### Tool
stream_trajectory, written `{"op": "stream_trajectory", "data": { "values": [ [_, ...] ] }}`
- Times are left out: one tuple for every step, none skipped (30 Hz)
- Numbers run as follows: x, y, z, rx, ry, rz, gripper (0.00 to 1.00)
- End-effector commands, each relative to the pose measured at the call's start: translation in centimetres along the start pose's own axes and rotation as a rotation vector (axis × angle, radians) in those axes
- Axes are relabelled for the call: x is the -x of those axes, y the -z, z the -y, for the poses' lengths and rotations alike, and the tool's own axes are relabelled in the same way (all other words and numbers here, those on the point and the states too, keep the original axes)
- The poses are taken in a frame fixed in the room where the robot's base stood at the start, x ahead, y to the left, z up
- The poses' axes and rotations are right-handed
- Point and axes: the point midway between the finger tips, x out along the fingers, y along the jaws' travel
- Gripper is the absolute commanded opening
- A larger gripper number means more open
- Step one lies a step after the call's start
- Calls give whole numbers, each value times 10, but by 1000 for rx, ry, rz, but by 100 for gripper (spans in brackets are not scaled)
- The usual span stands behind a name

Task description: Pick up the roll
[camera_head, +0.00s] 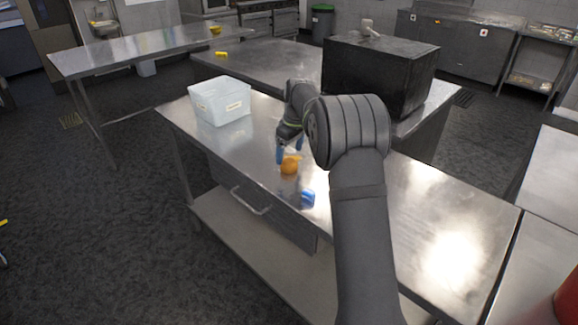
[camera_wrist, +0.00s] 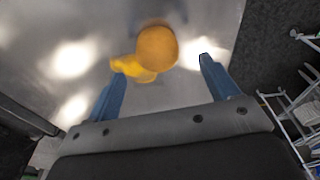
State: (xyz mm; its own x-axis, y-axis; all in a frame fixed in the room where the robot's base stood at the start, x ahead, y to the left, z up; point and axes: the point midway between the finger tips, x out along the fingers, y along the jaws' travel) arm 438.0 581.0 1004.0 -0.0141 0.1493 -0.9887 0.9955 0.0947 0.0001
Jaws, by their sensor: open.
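The roll (camera_head: 290,164) is a small, rounded, orange-brown thing on the steel table, near its front edge. In the wrist view the roll (camera_wrist: 157,47) shows just beyond the fingertips, towards the top middle. A yellower patch beside it may be its reflection or another thing; I cannot tell. My gripper (camera_head: 290,153) points down at the roll with its blue fingers apart. In the wrist view my gripper (camera_wrist: 161,69) is open, with nothing held between the fingers. Whether a finger touches the roll is not clear.
A small blue thing (camera_head: 307,198) lies nearer the table's front edge. A whitish bin (camera_head: 221,103) stands at the table's left end. A large black box (camera_head: 379,75) stands behind my arm. The steel table (camera_head: 420,205) is bare and shiny on the right.

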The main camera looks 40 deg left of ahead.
Motion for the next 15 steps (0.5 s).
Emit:
{"op": "stream_trajectory", "data": {
  "values": [
    [-4, -1, 0, 0, 1, 1, 80],
    [-7, -1, 0, 0, 2, 2, 80],
    [-11, -2, -1, -1, 2, 2, 80],
    [-15, -3, -1, -1, 1, 1, 80],
    [-20, -4, -1, -1, 2, 2, 80],
    [-27, -5, -2, -1, 3, 3, 80],
    [-32, -6, -2, -1, 3, 3, 80],
    [-37, -5, -2, -1, 2, 3, 80],
    [-42, -5, -2, 0, 2, 2, 80],
    [-45, -5, -2, 0, 2, 2, 80],
    [-48, -5, -2, 0, 1, 1, 80],
    [-50, -4, -2, 0, 0, 0, 80],
    [-50, -4, -2, 0, 0, 0, 80],
    [-50, -4, -2, 0, 0, 0, 80],
    [-50, -4, -2, 0, 0, 0, 80]
  ]
}}
